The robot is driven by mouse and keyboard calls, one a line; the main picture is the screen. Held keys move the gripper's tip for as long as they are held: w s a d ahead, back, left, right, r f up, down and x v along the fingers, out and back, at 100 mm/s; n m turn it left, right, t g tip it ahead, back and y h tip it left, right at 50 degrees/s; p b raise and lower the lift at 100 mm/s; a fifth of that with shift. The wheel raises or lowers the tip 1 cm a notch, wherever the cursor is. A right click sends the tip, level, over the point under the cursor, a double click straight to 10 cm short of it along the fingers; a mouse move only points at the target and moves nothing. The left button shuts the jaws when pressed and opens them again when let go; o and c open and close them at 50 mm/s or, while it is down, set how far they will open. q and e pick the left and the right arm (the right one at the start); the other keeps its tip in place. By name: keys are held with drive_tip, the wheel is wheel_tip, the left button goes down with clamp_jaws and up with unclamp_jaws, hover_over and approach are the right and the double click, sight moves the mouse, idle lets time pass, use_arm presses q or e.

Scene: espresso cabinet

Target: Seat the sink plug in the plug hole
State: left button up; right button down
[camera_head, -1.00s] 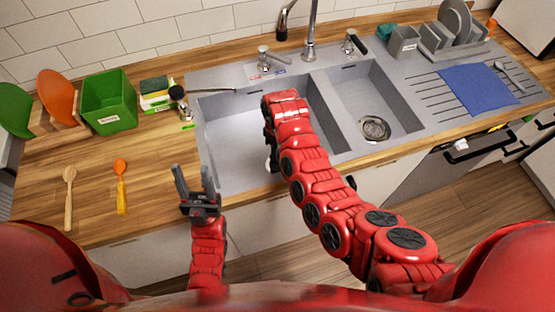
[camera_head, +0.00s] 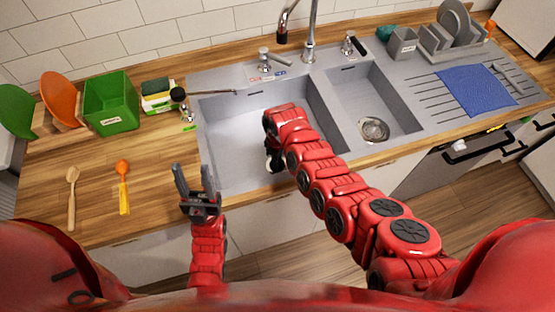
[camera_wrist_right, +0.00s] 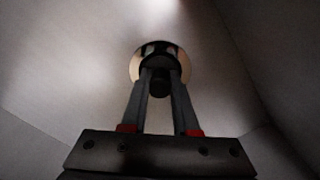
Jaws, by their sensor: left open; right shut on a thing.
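The sink (camera_head: 222,140) has a left basin and a narrower right basin. My right gripper (camera_wrist_right: 158,75) is down in the left basin, shut on a small dark thing, likely the sink plug (camera_wrist_right: 160,84). Around it in the right wrist view is a pale metallic round rim (camera_wrist_right: 135,66), the plug hole or the plug's own edge; I cannot tell which. Whether the plug is seated is not clear. In the head view my right arm hides the plug and that part of the basin. My left gripper (camera_head: 191,178) is open and empty in front of the counter edge.
The right basin has a round metal drain (camera_head: 374,129). A tap (camera_head: 310,35) stands behind the sink. A blue cloth (camera_head: 474,90) lies on the drainer.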

drive_tip(key=c, duration=0.7)
unclamp_jaws()
drive_tip(key=shift+f, duration=0.1)
